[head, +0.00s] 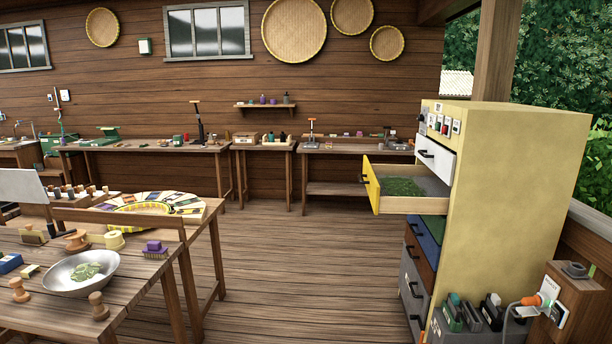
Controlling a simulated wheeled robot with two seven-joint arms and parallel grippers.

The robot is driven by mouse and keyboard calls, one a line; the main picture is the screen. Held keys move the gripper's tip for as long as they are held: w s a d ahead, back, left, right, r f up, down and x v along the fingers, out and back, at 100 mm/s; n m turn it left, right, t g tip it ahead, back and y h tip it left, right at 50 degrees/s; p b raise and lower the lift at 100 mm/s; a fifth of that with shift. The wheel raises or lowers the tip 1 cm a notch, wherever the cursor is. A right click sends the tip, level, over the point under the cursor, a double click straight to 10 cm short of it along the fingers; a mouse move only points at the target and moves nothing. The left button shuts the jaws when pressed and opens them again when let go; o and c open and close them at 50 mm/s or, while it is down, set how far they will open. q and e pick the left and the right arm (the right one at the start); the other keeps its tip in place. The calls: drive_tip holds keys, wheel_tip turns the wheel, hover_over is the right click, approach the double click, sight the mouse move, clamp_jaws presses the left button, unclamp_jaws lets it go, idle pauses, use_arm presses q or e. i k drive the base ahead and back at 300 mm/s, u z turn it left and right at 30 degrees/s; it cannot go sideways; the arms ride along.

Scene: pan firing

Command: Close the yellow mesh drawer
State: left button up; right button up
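The yellow-fronted drawer (371,187) stands pulled out to the left from the tall yellow cabinet (515,185), in its upper half. Green mesh-like material (402,187) lies inside it. A dark handle sits on its yellow front. The other drawers in the cabinet, white (435,158), blue (427,240), brown and grey, look shut or nearly so. Neither of my grippers shows in the head view.
A wooden table (130,300) at the lower left holds a metal bowl (80,272) and wooden knobs. A small wooden stand (567,300) with a plugged-in orange connector is at the lower right. The plank floor (300,270) between table and cabinet is clear.

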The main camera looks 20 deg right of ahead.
sight(391, 189)
drive_tip(key=u, duration=0.1)
drive_tip(key=i, duration=0.85)
drive_tip(key=z, duration=1.1)
drive_tip(key=i, duration=2.6)
drive_tip(key=z, duration=0.45)
